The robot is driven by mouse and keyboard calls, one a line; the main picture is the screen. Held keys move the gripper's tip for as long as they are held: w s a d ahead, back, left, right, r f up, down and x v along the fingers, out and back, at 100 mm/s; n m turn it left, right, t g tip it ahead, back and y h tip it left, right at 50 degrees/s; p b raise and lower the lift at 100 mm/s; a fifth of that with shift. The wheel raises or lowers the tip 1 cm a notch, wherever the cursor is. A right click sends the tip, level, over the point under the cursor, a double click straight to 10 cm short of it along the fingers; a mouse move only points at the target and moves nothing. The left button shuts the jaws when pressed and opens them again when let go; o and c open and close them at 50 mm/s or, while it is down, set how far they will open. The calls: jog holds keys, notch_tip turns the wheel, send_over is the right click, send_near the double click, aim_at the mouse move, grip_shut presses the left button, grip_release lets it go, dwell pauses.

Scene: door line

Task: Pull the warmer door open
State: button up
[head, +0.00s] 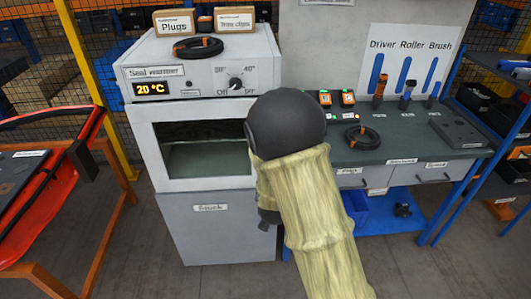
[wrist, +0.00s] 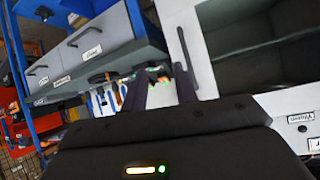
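The seal warmer (head: 205,75) is a white cabinet with a dial and a 20 °C display. Its door (head: 165,140), with a large dark window, looks shut in the head view. The window also shows at the upper right of the wrist view (wrist: 250,35). A thin dark bar, perhaps the handle (wrist: 183,48), stands on the white strip beside the window. My gripper (wrist: 160,92) has its two dark fingers apart, with nothing seen between them. The right finger appears close to the bar; contact cannot be told. My arm hides the door's right edge in the head view.
A workbench (head: 380,155) with drawers adjoins the warmer on the right, carrying a black cable coil (head: 362,137) and tools. Two boxes and another coil (head: 198,47) lie on the warmer. A red-edged cart (head: 45,190) stands at left. Floor before the warmer is clear.

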jog(key=w+a+f+n+t+h+b, duration=0.1)
jog(key=w+a+t, duration=0.2)
jog(key=a+t, duration=0.2)
jog(key=shift+w+f+t+h, duration=0.25)
jog(key=shift+f+t+h, duration=0.05)
jog(key=shift+t, duration=0.6)
jog(key=shift+w, duration=0.15)
jog(key=w+d+p, duration=0.3)
jog(key=w, duration=1.3)
jog(key=shift+w+d+p, duration=0.15)
jog(key=shift+w+p, duration=0.25)
grip_shut()
